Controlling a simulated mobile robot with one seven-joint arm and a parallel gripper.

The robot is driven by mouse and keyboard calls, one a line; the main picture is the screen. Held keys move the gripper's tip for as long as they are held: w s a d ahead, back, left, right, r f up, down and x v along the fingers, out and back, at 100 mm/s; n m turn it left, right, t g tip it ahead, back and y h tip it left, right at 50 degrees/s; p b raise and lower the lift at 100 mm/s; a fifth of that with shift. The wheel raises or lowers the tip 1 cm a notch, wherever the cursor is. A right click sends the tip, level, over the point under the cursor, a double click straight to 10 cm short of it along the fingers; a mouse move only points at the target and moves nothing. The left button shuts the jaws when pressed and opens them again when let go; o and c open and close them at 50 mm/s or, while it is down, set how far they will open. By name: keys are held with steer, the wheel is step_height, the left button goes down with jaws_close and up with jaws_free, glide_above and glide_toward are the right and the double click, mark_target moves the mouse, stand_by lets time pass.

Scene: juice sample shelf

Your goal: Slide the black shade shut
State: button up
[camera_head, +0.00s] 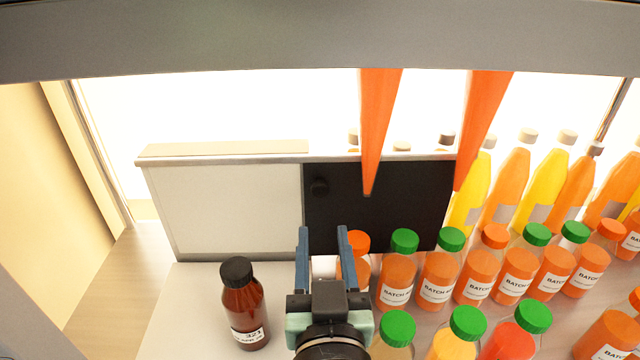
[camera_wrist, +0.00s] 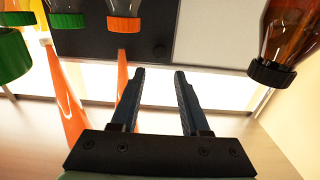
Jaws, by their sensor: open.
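The black shade (camera_head: 400,190) is a flat dark panel covering the right half of a low box front. A round black knob (camera_head: 319,187) sits near its left edge. The left half of the front shows a cream-white surface (camera_head: 230,210). In the wrist view, where the scene appears inverted, the shade (camera_wrist: 110,42), its knob (camera_wrist: 159,52) and the pale half (camera_wrist: 215,35) also show. My gripper (camera_head: 322,232) is open and empty, its blue fingers pointing at the shade below the knob in the head view. In the wrist view the fingertips (camera_wrist: 159,74) flank the knob's line, apparently not touching it.
A dark red-brown bottle (camera_head: 245,305) with a black cap stands left of my gripper. Several orange juice bottles (camera_head: 398,270) stand close on the right, one partly behind my right finger.

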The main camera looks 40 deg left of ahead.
mark_target(320, 191)
steer(key=p+x, duration=0.1)
steer(key=x, duration=0.9)
jaws_close()
stand_by(1.2)
